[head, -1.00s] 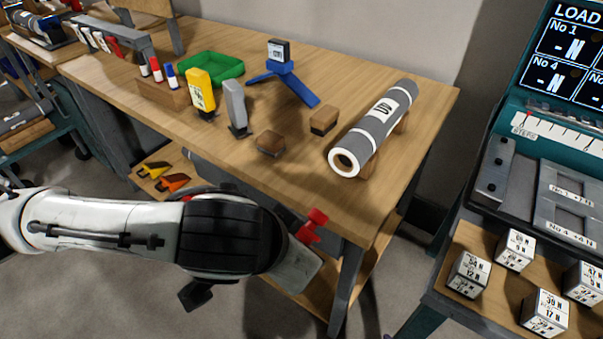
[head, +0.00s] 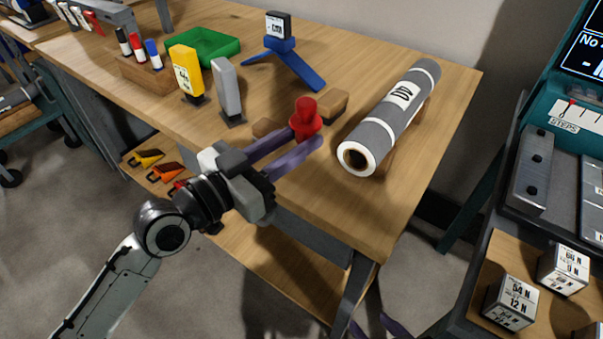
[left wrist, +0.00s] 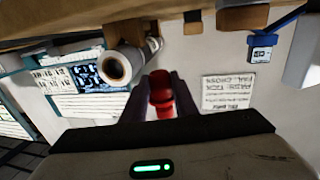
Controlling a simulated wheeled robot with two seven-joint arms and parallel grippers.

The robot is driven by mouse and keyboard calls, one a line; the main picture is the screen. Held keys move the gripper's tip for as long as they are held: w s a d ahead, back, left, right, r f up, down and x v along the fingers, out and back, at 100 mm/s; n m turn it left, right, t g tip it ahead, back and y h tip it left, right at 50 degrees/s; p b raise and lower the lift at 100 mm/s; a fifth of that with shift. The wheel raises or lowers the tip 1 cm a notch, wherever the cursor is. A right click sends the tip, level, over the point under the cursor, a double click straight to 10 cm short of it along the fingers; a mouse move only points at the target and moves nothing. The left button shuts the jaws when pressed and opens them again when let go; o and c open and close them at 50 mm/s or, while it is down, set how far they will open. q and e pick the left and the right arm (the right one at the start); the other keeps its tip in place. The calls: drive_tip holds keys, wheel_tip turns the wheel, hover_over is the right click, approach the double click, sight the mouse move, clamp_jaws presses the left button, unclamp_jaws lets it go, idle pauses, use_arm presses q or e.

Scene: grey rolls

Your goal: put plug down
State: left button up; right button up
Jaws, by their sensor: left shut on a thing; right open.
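The red plug (head: 306,119) is gripped between the purple fingers of my left gripper (head: 307,139), which is shut on it. In the head view it is over the front part of the workbench, left of the open end of the grey roll (head: 376,133). I cannot tell whether the plug touches the bench. The left wrist view shows the plug (left wrist: 161,92) between the fingers, with the roll's open end (left wrist: 115,67) beside it. My right gripper (head: 376,327) shows only as purple fingers at the bottom edge, apart and empty, below the bench.
A grey upright (head: 226,88), a yellow upright (head: 186,72), a blue stand (head: 295,66) and a green tray (head: 212,45) stand farther back. Bench (head: 340,213) is clear in front of the roll.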

sight(298, 182)
use_arm(q)
wheel_tip(298, 182, down, 4)
drive_tip(key=shift+s+r+b, duration=0.1)
drive_tip(key=shift+r+b, duration=0.1)
drive_tip(key=shift+b, duration=0.25)
wheel_tip(298, 182, down, 4)
drive_tip(key=shift+b, duration=0.85)
drive_tip(key=shift+f, duration=0.25)
drive_tip(key=shift+f, duration=0.25)
drive_tip(key=o, duration=1.1)
drive_tip(key=shift+c, duration=0.2)
